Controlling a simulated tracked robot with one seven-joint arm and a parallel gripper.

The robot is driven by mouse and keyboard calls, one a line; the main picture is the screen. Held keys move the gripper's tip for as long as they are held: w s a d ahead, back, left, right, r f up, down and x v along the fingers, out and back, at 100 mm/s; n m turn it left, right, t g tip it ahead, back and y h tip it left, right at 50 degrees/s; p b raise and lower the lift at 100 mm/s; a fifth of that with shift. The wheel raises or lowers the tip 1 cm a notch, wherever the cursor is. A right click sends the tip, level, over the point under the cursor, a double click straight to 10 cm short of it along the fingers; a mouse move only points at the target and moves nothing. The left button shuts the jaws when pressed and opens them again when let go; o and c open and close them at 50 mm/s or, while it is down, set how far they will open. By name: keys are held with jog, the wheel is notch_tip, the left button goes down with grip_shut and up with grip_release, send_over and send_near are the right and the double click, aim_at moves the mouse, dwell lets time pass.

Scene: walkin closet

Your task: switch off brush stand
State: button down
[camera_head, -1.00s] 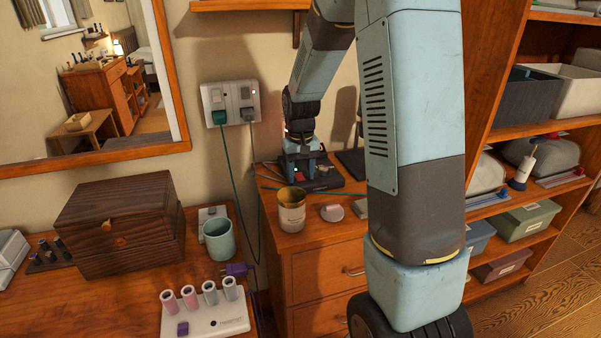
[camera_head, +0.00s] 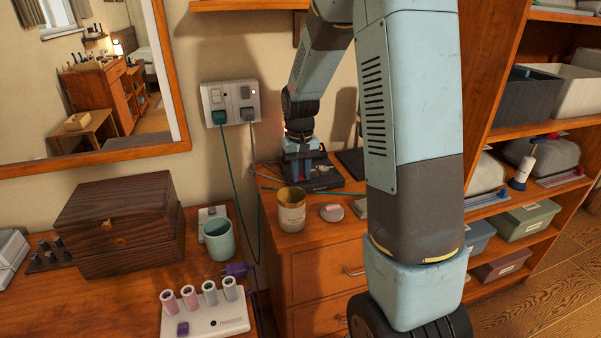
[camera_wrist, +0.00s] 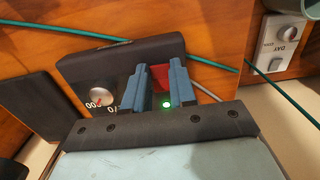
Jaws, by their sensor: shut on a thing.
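A dark, low stand (camera_head: 330,178) sits on the chest top against the wall. In the wrist view the same stand (camera_wrist: 85,66) shows a silver dial (camera_wrist: 101,93), a red switch (camera_wrist: 159,76) and a lit green light (camera_wrist: 166,104). My gripper (camera_wrist: 158,70) has its two blue fingers on either side of the red switch, shut on it. In the head view my gripper (camera_head: 302,160) is low over the stand, and its fingers hide the switch. I cannot read whether the switch is tipped on or off.
A beige cup (camera_head: 291,212) and a small pale oval item (camera_head: 332,213) stand in front of the stand. A green cable (camera_wrist: 200,62) runs behind it. A wall socket (camera_head: 230,102) holds two plugs. A white curler base (camera_head: 206,321) is on the left table.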

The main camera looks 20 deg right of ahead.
jog(key=shift+w+r+g, duration=0.1)
jog(key=shift+w+g, duration=0.1)
jog(key=shift+g, duration=0.5)
jog(key=shift+w+r+g, duration=0.1)
jog(key=shift+w+g, duration=0.1)
jog(key=shift+g, duration=0.5)
jog(key=c, duration=0.9)
grip_release()
jog(key=v, duration=0.7)
jog(key=shift+w, duration=0.1)
jog(key=shift+r, duration=0.1)
